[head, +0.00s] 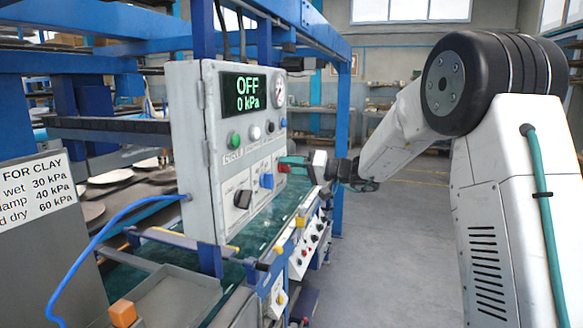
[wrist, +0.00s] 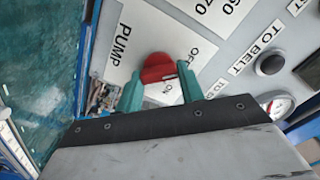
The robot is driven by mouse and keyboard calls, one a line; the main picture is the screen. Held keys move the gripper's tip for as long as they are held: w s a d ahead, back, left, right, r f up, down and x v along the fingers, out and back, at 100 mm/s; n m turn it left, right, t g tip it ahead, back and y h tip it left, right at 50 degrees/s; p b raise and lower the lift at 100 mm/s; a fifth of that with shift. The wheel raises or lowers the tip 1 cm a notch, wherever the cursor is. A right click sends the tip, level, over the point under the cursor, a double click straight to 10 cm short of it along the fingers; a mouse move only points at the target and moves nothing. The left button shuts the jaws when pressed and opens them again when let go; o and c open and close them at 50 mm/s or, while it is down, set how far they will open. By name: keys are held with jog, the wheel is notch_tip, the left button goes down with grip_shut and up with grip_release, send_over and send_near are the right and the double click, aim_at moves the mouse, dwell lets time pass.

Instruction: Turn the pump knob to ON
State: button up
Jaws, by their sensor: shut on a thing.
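The red pump knob (wrist: 157,66) sits on the panel beside the word PUMP, with OFF and ON labels next to it. My gripper (wrist: 160,76) has its teal fingers on either side of the knob and is shut on it. In the head view, my gripper (head: 289,162) reaches the right side of the grey control box (head: 207,165), where a bit of red knob (head: 284,169) shows. The display (head: 244,95) reads OFF and 0 kPa. The fingers partly hide the knob, and I cannot tell exactly where it points.
A black knob (head: 242,199) and a blue knob (head: 266,180) are close by on the same panel. Buttons, including a green one (head: 235,139), and a round gauge (head: 279,92) sit above. A blue hose (head: 90,235) hangs left of the box. Open floor lies to the right.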

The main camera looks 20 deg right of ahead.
jog(key=m, duration=0.8)
jog(key=shift+d+f+m, duration=0.1)
jog(key=shift+f+m, duration=0.15)
jog(key=shift+m, duration=0.05)
jog(key=m, duration=0.4)
jog(key=shift+f, duration=0.1)
jog(key=shift+f+m, duration=0.1)
jog(key=shift+m, duration=2.2)
jog(key=o, duration=1)
jog(key=shift+s, duration=0.1)
jog(key=v, duration=0.7)
jog(key=shift+s+d, duration=0.25)
